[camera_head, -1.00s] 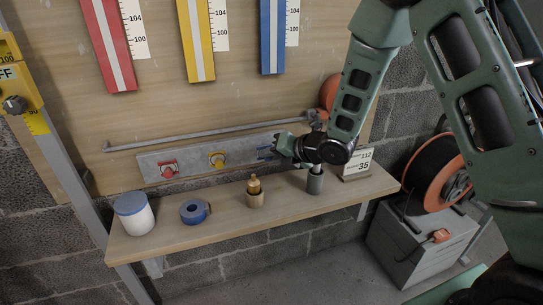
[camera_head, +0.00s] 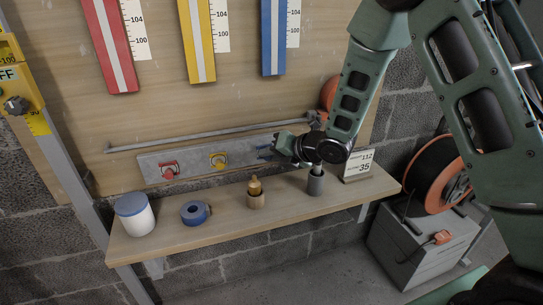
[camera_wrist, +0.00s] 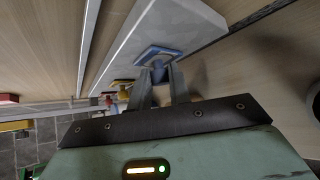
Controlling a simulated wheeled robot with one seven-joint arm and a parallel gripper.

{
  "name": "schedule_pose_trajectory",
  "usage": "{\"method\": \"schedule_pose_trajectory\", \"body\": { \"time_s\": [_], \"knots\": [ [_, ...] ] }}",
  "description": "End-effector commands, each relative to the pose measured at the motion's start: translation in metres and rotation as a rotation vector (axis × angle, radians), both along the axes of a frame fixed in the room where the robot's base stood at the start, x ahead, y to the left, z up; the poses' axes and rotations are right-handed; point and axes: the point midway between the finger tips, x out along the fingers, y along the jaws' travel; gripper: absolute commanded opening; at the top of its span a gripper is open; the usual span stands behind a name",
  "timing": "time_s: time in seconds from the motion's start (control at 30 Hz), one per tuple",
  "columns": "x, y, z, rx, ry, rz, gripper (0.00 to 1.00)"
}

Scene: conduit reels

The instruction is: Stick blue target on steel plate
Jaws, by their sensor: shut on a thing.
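The steel plate (camera_head: 196,158) is a long grey strip low on the wooden board. It bears a red target (camera_head: 169,171) and a yellow target (camera_head: 218,160). My gripper (camera_head: 272,150) is at the plate's right part, shut on the blue target (camera_head: 263,153). In the wrist view, my gripper (camera_wrist: 159,85) has its fingers on the knob of the blue target (camera_wrist: 150,52), whose square base lies close against the steel plate (camera_wrist: 185,25). I cannot tell whether it fully touches. The yellow target (camera_wrist: 122,84) shows beyond it.
A shelf (camera_head: 285,207) below holds a white jar (camera_head: 135,216), a blue tape roll (camera_head: 195,212), a wooden-based bottle (camera_head: 255,195), a grey cup (camera_head: 316,182) and a number card (camera_head: 358,165). A thin rail (camera_head: 200,135) runs above the plate.

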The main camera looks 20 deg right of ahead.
Motion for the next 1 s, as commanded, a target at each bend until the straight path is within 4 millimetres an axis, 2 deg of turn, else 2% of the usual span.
{"method": "schedule_pose_trajectory", "body": {
  "time_s": [0.37, 0.4, 0.47, 0.67, 0.73, 0.77, 1.0],
  "knots": [
    [0.0006, 0.0001, -0.0002, 0.0, 0.001, 0.001, 0.0],
    [0.0006, 0.0001, -0.0002, 0.0, 0.001, 0.001, 0.3],
    [0.0005, 0.0001, -0.0002, 0.0, 0.001, 0.001, 0.45],
    [0.0005, 0.0001, -0.0002, 0.0, 0.001, 0.001, 0.45],
    [0.0004, 0.0001, -0.0003, 0.0, 0.001, 0.001, 0.64],
    [0.0004, 0.0001, -0.0003, 0.0, 0.001, 0.001, 0.66],
    [0.0002, 0.0002, -0.0003, 0.0, 0.001, 0.001, 0.66]
  ]
}}
